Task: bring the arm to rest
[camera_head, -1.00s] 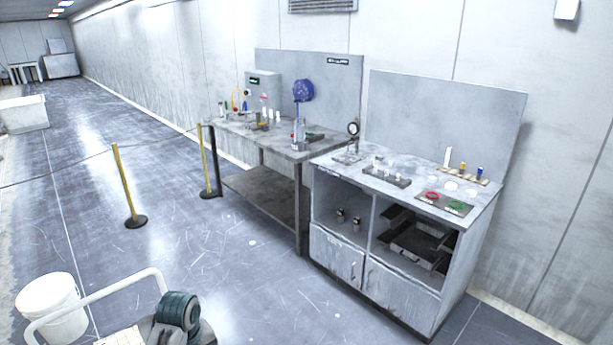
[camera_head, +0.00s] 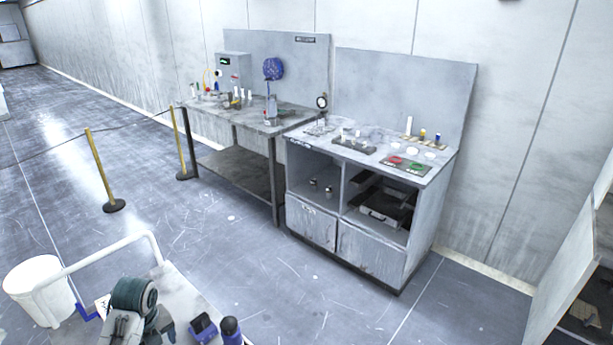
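Neither of my grippers shows in the head view. The task names only the arm, and I cannot make out a whole arm. A dark teal cylindrical part on a grey body (camera_head: 134,297) shows at the bottom left; I cannot tell whether it belongs to me. A grey cabinet bench (camera_head: 330,205) stands right of centre. On its top lie a red disc (camera_head: 395,161) and a green disc (camera_head: 417,168) on a dark mat.
A grey workbench (camera_head: 245,117) with small items adjoins the cabinet on the left. Yellow posts (camera_head: 98,165) and a white bucket (camera_head: 38,290) stand left. A white rail (camera_head: 100,256) is in front. A pale cabinet (camera_head: 575,270) is at right. Open floor lies between.

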